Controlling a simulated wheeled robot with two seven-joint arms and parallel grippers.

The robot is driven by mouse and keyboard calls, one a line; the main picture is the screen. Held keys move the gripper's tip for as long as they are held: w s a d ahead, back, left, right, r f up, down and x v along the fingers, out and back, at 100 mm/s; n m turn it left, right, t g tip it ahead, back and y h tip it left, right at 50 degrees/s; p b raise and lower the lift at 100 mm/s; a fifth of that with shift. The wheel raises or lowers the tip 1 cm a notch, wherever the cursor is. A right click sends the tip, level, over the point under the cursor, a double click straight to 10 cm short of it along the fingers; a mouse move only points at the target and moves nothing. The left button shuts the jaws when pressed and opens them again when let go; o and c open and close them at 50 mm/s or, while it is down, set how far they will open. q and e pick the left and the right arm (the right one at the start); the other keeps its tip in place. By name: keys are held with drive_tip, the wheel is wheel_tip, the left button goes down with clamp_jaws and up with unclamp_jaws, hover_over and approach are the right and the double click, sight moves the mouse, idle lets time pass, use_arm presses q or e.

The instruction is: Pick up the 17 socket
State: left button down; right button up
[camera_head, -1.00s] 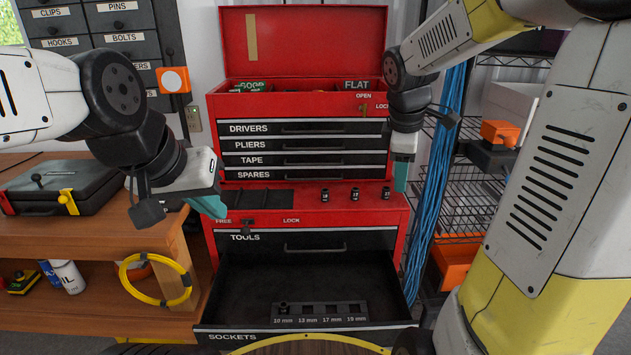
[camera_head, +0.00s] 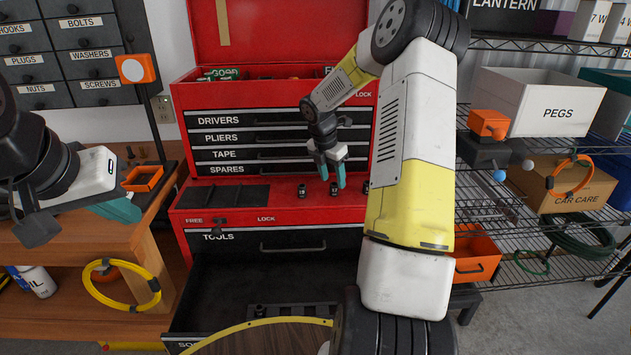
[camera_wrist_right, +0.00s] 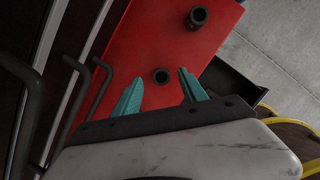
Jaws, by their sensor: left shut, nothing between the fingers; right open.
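Three small black sockets stand in a row on the red ledge of the tool chest: a left one (camera_head: 302,190), a middle one (camera_head: 334,190) and a right one (camera_head: 366,187). Their size marks are not readable, so I cannot tell which is the 17. My right gripper (camera_head: 331,180) is open and points down over the middle socket. In the right wrist view this socket (camera_wrist_right: 161,76) appears between the teal fingertips (camera_wrist_right: 160,78), and another socket (camera_wrist_right: 197,16) stands beyond. My left gripper (camera_head: 122,210) is shut and empty, at the left over the wooden bench.
The bottom drawer (camera_head: 215,285) is pulled out, with a socket holder (camera_head: 290,310) inside, partly hidden by my right arm. The chest's drawer handles (camera_head: 295,127) stick out behind the ledge. A wire shelf (camera_head: 490,200) with bins stands at the right.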

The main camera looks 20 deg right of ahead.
sight(334, 184)
drive_tip(key=x, duration=0.3)
drive_tip(key=shift+f, duration=0.35)
clamp_jaws()
drive_tip(key=shift+r, duration=0.1)
